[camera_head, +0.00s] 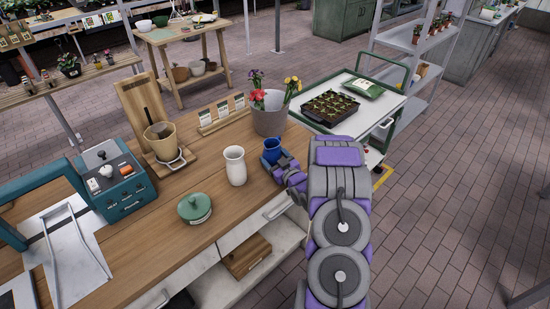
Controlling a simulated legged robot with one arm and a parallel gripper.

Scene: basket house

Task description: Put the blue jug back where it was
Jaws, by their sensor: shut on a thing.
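The small blue jug (272,146) is upright at the right side of the wooden counter (225,215), just in front of the grey flower bucket. My gripper (277,163) is at the jug's near side and shut on it. The fingers and the jug's lower part overlap, so I cannot tell whether its base touches the counter. My purple and grey arm hides the counter's right corner.
A wooden card holder (222,114) lies further back. A white trolley (372,117) with a seedling tray stands right.

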